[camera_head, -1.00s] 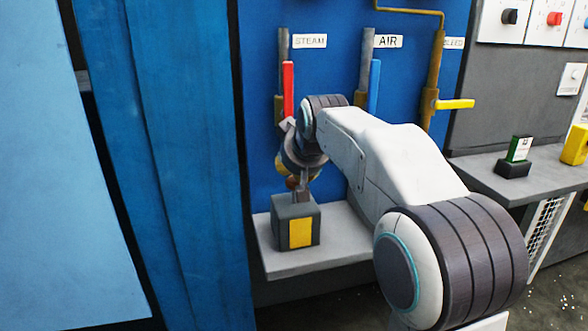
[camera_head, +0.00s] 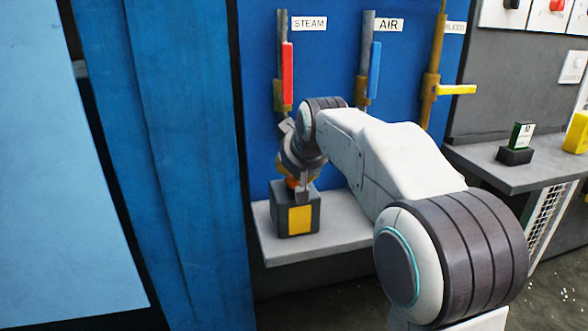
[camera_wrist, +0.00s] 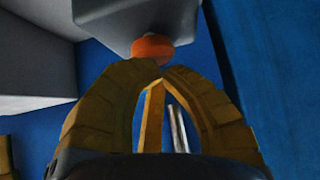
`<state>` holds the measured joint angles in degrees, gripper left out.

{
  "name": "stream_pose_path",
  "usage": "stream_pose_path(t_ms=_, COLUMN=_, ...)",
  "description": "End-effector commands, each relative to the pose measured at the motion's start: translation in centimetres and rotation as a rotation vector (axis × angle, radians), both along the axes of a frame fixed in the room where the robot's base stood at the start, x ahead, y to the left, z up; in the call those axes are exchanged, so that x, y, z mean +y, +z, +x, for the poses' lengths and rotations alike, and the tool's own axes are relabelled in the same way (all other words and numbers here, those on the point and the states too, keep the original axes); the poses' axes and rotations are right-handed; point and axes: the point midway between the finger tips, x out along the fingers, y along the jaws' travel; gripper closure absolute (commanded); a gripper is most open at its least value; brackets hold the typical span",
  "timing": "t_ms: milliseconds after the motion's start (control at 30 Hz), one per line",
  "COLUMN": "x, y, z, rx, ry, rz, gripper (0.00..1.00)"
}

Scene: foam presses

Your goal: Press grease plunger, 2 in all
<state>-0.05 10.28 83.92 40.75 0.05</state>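The grease unit is a dark grey box (camera_head: 282,222) with a yellow front panel, on a grey shelf in the head view. Its orange plunger (camera_head: 292,183) shows at the top of the box, partly hidden by my gripper (camera_head: 299,186). In the wrist view the orange plunger cap (camera_wrist: 151,47) stands out from the grey box (camera_wrist: 110,20). My gripper's yellow fingers (camera_wrist: 158,70) meet at the tips, with nothing seen between them. The tips are right at the cap; whether they touch it I cannot tell.
Behind my arm, a blue panel carries a red STEAM lever (camera_head: 287,72), a blue AIR lever (camera_head: 375,70) and a yellow BLEED lever (camera_head: 456,89). A tall blue cabinet side (camera_head: 190,150) stands close on the left. A side shelf (camera_head: 500,175) is at right.

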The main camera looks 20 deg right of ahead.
Motion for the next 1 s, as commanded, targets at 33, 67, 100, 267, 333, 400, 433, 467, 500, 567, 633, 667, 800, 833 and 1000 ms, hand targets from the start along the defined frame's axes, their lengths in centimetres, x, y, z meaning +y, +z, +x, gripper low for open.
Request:
stream_pose_path(t_ms=33, x=0.1, y=0.5, z=0.0, rx=0.009, ry=0.001, rz=0.001, gripper=1.0)
stream_pose_path(t_ms=67, x=0.1, y=0.9, z=0.0, rx=0.008, ry=0.001, rz=0.001, gripper=1.0)
stream_pose_path(t_ms=100, x=0.1, y=1.4, z=0.0, rx=0.008, ry=0.001, rz=0.001, gripper=1.0)
stream_pose_path(t_ms=267, x=0.0, y=3.8, z=0.0, rx=0.004, ry=0.0, rz=0.0, gripper=1.0)
stream_pose_path(t_ms=333, x=0.0, y=4.5, z=-0.9, rx=0.0, ry=0.0, rz=0.0, gripper=1.0)
stream_pose_path(t_ms=400, x=0.0, y=5.5, z=-2.0, rx=-0.002, ry=-0.001, rz=0.001, gripper=1.0)
stream_pose_path(t_ms=433, x=0.0, y=5.9, z=-2.3, rx=-0.002, ry=-0.001, rz=0.001, gripper=1.0)
stream_pose_path(t_ms=467, x=0.0, y=6.3, z=-2.8, rx=-0.003, ry=-0.001, rz=0.001, gripper=1.0)
stream_pose_path(t_ms=500, x=0.0, y=6.8, z=-3.2, rx=-0.004, ry=-0.001, rz=0.001, gripper=1.0)
stream_pose_path(t_ms=567, x=0.0, y=7.5, z=-4.0, rx=-0.004, ry=-0.001, rz=0.001, gripper=1.0)
stream_pose_path(t_ms=633, x=0.0, y=8.3, z=-4.7, rx=-0.004, ry=-0.001, rz=0.001, gripper=1.0)
stream_pose_path(t_ms=667, x=0.0, y=8.6, z=-5.0, rx=-0.004, ry=-0.001, rz=0.001, gripper=1.0)
stream_pose_path(t_ms=800, x=0.0, y=9.6, z=-6.1, rx=-0.004, ry=-0.001, rz=0.001, gripper=1.0)
stream_pose_path(t_ms=833, x=0.0, y=9.8, z=-6.3, rx=-0.003, ry=-0.001, rz=0.001, gripper=1.0)
stream_pose_path(t_ms=1000, x=0.0, y=10.4, z=-6.9, rx=-0.004, ry=-0.001, rz=0.001, gripper=1.0)
